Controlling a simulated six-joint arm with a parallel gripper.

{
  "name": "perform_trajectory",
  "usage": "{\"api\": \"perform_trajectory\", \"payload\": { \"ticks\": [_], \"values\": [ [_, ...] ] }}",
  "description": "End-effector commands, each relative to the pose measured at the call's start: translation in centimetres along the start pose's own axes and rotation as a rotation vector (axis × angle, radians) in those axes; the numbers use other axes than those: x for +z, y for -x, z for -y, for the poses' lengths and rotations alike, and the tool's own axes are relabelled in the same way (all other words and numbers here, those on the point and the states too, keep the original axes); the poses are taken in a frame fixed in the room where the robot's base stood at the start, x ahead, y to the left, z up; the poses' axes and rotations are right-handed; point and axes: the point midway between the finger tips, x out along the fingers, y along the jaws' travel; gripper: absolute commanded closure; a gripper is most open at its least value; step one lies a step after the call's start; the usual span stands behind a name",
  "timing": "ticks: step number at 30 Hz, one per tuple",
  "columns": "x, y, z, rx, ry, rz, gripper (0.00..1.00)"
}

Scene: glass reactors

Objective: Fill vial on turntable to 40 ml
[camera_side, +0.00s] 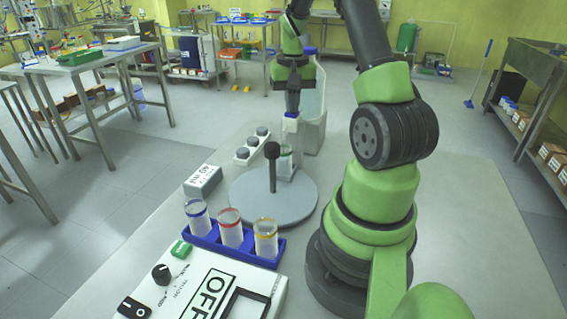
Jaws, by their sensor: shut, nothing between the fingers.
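A white block (203,180) left of the turntable appears to read 40 ml.
A blue rack (233,250) holds three vials with blue (197,215), red (230,227) and yellow (265,238) rings. A control panel (210,290) showing OFF is in front. The table's right side is clear.

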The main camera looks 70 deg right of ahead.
Motion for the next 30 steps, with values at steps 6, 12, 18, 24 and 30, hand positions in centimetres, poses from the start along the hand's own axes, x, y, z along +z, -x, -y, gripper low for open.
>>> {"api": "perform_trajectory", "payload": {
  "ticks": [6,12,18,24,30],
  "values": [
    [0.0,0.1,0.0,0.000,0.000,0.001,1.00],
    [0.0,1.8,0.0,-0.001,0.000,-0.003,1.00],
    [-0.1,3.3,0.0,-0.001,0.000,-0.003,1.00],
    [-0.1,5.4,0.0,-0.001,0.000,-0.004,1.00],
    [0.0,6.9,0.0,0.000,0.000,-0.001,1.00]
  ]
}}
